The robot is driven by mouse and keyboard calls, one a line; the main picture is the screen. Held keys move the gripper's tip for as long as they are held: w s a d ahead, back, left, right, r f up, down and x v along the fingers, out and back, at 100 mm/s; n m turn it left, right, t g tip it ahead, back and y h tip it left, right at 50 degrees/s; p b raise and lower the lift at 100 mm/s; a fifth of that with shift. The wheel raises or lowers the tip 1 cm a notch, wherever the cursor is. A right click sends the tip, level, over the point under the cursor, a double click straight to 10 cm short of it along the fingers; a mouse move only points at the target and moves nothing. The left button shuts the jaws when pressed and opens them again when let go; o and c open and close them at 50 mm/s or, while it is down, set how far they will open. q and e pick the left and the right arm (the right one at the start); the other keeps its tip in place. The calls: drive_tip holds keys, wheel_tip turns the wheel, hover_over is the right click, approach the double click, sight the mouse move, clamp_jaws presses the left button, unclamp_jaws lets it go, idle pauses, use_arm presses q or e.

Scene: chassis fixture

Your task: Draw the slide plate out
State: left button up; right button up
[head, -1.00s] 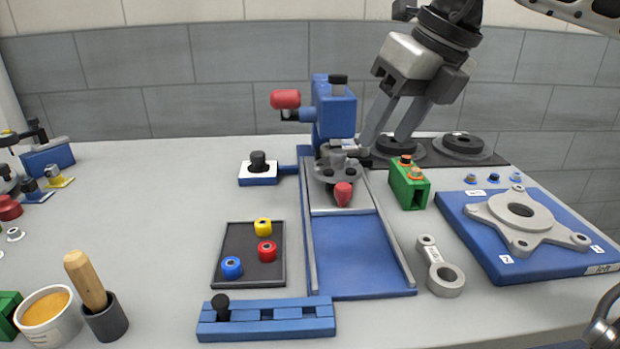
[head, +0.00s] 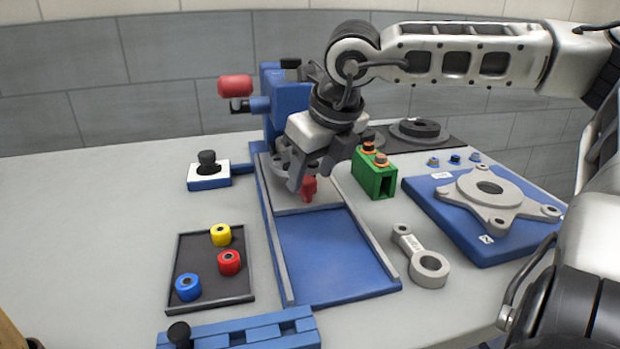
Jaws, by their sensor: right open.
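The slide plate (head: 322,200) is a grey plate at the far end of the blue slide bed (head: 335,258), between its two grey rails. A red knob (head: 309,187) stands at the plate's front, and a round grey part sits behind it, partly hidden by my gripper. My right gripper (head: 310,182) is open and points down at the red knob, with a finger close to its left side. I cannot tell whether it touches the knob. My left gripper is not in view.
A blue clamp post (head: 285,110) with a red handle (head: 235,86) stands behind the bed. A green block (head: 374,175) and a grey link (head: 427,265) are right of it. A dark tray (head: 212,290) with coloured rollers lies left. The bed's front is clear.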

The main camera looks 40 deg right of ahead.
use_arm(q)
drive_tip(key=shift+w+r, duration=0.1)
use_arm(e)
drive_tip(key=shift+x, duration=0.95)
drive_tip(key=shift+c, duration=0.3)
